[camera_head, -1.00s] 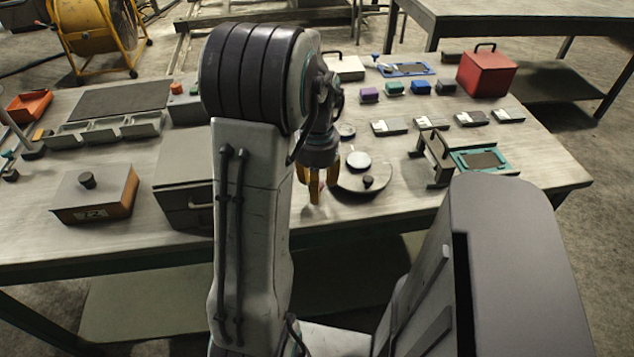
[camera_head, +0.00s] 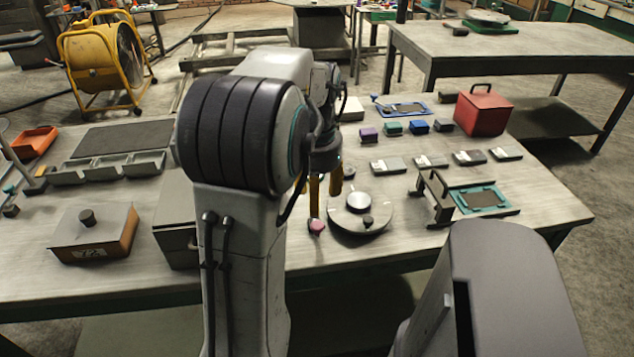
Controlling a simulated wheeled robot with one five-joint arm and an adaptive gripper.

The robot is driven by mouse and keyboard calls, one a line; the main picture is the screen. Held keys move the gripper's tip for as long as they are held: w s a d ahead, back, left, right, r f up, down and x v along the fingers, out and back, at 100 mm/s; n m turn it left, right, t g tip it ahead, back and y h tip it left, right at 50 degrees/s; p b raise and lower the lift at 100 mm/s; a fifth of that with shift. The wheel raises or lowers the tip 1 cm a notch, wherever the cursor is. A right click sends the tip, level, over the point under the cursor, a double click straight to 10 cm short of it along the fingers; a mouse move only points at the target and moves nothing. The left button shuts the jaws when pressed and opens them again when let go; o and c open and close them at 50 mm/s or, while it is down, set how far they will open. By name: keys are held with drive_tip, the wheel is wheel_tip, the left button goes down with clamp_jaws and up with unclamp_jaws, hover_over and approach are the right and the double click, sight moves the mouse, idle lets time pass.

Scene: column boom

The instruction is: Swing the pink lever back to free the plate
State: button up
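The pink lever's knob (camera_head: 317,227) shows at the left edge of a round grey plate (camera_head: 345,218) on the table. The rest of the lever is too small to make out. The plate has a pale raised disc and a dark knob on top. My gripper (camera_head: 325,188) hangs just above and behind the pink knob in the picture, beside the plate's left edge. Its two yellow fingers are apart with nothing seen between them. The left fingertip looks close to the pink knob; I cannot tell whether it touches.
A bracket with a teal-framed panel (camera_head: 482,200) stands right of the plate. Several coloured blocks and grey pieces lie behind, near a red box (camera_head: 484,110). A lidded box (camera_head: 95,235) sits at left. The table front (camera_head: 400,245) beside the plate is clear.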

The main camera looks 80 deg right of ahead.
drive_tip(key=shift+r, duration=1.6)
